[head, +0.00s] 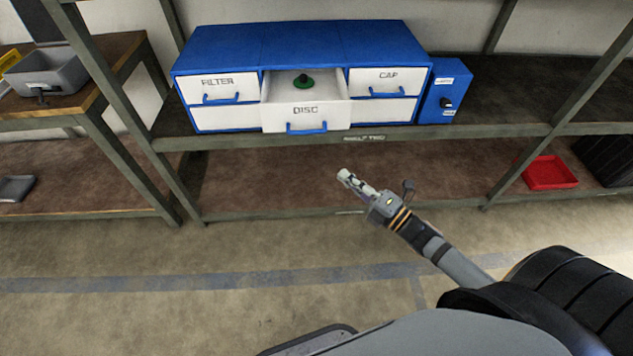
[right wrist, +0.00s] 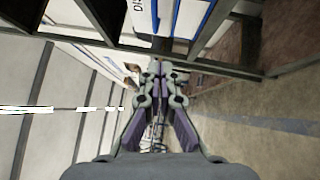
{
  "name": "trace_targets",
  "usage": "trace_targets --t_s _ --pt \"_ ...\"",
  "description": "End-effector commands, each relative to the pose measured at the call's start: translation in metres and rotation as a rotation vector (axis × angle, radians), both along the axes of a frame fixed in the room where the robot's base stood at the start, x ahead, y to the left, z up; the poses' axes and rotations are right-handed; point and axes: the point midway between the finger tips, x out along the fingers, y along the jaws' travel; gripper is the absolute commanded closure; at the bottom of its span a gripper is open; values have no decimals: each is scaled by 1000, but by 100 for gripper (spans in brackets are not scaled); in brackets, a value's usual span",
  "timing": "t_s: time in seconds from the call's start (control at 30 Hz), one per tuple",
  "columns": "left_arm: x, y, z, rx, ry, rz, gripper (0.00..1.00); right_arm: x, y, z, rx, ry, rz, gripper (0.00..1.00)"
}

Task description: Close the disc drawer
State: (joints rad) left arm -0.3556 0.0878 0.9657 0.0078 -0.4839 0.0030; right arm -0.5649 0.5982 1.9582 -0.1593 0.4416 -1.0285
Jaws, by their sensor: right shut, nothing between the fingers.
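The disc drawer (head: 306,114) is pulled out from the middle of a blue cabinet (head: 300,42) on the shelf. It has a white front marked DISC and a blue handle (head: 306,128). A green disc-like item with a dark knob (head: 303,82) sits inside it. My right gripper (head: 345,177) is shut and empty, below the drawer and a little to its right, apart from it. In the right wrist view the shut fingers (right wrist: 162,72) point toward the shelf, with part of a white front and blue handle beyond. My left gripper is not in view.
Drawers marked FILTER (head: 218,87) and CAP (head: 388,82) are shut on either side. A blue box with a black knob (head: 446,92) stands right of the cabinet. The shelf's front beam (head: 480,133) runs below the drawer. A red tray (head: 547,173) lies on the lower shelf.

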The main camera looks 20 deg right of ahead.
Motion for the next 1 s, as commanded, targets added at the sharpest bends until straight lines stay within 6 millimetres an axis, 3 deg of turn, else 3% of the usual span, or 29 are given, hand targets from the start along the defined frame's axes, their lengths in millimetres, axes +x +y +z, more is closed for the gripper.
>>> trace_targets --t_s 0.27,0.43,0.67,0.93,1.0 --pt "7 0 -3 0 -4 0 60 1 10 8 -16 -38 25 100" --pt "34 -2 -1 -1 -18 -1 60 20 20 8 -13 -42 20 100" --pt "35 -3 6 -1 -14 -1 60 43 32 17 -11 -37 18 100" --pt "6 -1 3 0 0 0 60 84 56 29 -7 -36 17 100" --pt "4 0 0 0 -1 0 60 96 53 27 -12 -36 20 100"
